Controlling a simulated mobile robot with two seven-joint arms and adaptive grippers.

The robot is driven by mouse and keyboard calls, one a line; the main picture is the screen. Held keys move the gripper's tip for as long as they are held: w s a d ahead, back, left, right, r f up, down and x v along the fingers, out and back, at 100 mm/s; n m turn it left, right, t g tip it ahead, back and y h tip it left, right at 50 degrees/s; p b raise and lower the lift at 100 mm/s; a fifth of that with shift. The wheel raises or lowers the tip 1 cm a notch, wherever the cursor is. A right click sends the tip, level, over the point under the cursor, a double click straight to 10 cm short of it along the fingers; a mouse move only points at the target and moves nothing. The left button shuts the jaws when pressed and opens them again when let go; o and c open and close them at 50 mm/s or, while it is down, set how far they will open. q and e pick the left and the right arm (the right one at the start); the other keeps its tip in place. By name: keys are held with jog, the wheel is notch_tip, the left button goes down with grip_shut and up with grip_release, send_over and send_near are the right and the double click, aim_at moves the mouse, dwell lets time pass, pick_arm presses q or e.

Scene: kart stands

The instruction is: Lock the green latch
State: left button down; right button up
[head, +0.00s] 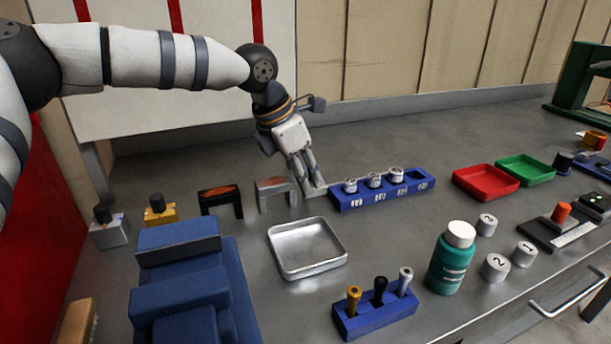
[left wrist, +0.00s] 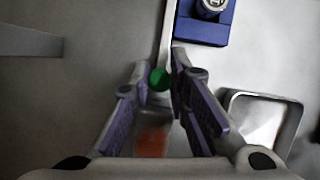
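A green round knob (left wrist: 160,79), apparently the green latch, shows in the left wrist view at the lower end of a thin pale bar (left wrist: 169,35). My left gripper (head: 316,190) points down between a grey arch-shaped stand and a blue rack. In the left wrist view its fingertips (left wrist: 159,68) are parted, with the knob between them. The right finger lies very close to the knob; I cannot tell whether it touches. In the head view the knob is hidden behind the gripper. My right gripper is in neither view.
The grey stand (head: 276,193) and a black stand (head: 220,198) stand left of the gripper. The blue rack (head: 381,191) with small jars is close on its right. A metal tray (head: 306,248) lies in front. Red (head: 486,182) and green (head: 524,170) trays stand farther right.

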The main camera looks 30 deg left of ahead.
pick_arm(q)
jog(key=shift+w+d+f+b, duration=0.15)
jog(key=shift+w+d+b, duration=0.2)
jog(key=shift+w+d, duration=0.7)
jog(key=shift+a+r, duration=0.1)
jog(key=shift+r, duration=0.1)
jog(key=c, duration=1.5)
grip_release()
jog(key=shift+w, duration=0.15)
jog(key=shift+c, duration=0.2)
jog(key=v, duration=1.2)
